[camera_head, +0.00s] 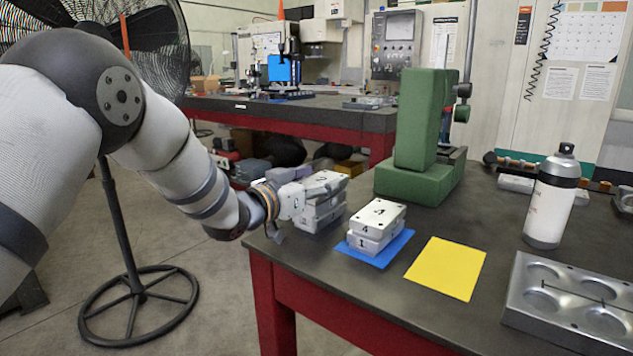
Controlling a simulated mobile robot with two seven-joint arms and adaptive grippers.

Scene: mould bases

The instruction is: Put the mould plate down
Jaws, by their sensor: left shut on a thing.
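My left gripper (292,198) comes in from the left at the table's near left corner. It is shut on a grey mould plate (325,182) with dark marks on top. This plate is right over a stack of similar grey plates (320,216); I cannot tell whether it touches them. To the right, a short stack of light grey mould plates (377,215) with black marks sits on a blue mat (398,246). A bare yellow mat (445,268) lies to the right of the blue one. My right gripper is not in view.
A green machine block (420,150) stands behind the mats. A spray can (552,200) and a metal mould base with round pockets (570,300) are on the right of the dark table (400,305). A standing fan (125,240) is on the floor at left.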

